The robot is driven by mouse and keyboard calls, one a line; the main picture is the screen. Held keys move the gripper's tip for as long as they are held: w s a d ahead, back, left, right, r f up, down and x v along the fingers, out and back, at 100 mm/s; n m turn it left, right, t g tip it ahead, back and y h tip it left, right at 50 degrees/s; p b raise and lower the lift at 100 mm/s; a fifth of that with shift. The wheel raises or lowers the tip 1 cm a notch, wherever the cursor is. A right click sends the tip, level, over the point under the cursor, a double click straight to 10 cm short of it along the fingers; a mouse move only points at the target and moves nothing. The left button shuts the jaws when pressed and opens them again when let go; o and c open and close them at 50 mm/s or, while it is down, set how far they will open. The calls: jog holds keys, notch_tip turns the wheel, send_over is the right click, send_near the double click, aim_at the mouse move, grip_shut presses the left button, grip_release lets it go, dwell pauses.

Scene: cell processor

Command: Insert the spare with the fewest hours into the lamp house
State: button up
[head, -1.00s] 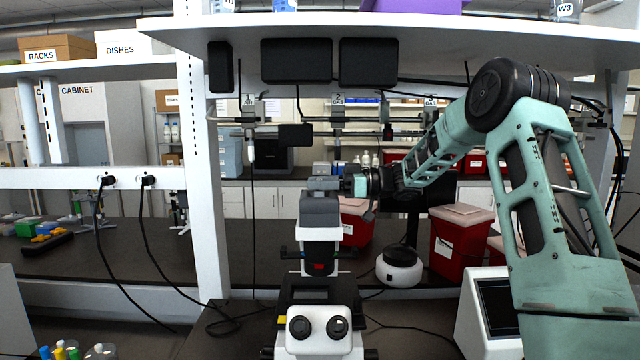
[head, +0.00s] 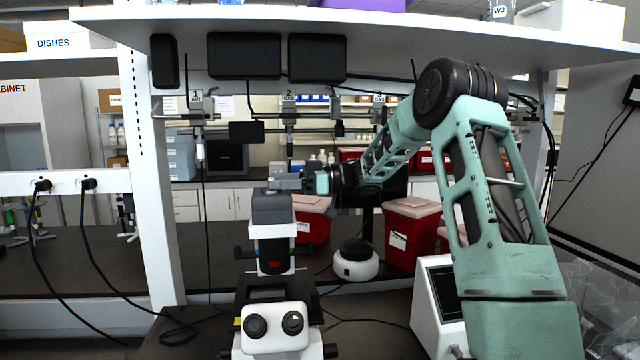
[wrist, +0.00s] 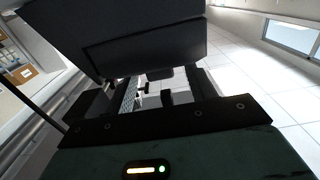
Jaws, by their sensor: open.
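A large dark box (wrist: 140,35) fills the top there. I cannot make out any spare or its hours.
A shelf (head: 400,38) with dark boxes beneath it runs above the arm. A round white device (head: 355,262) and red bins (head: 410,232) stand behind the microscope at right. A white screen unit (head: 432,300) stands near my arm. Black cables hang at left.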

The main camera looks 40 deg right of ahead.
jog(key=b+v, duration=0.5)
jog(key=v, duration=1)
jog(key=shift+d, duration=0.1)
dwell(0.6)
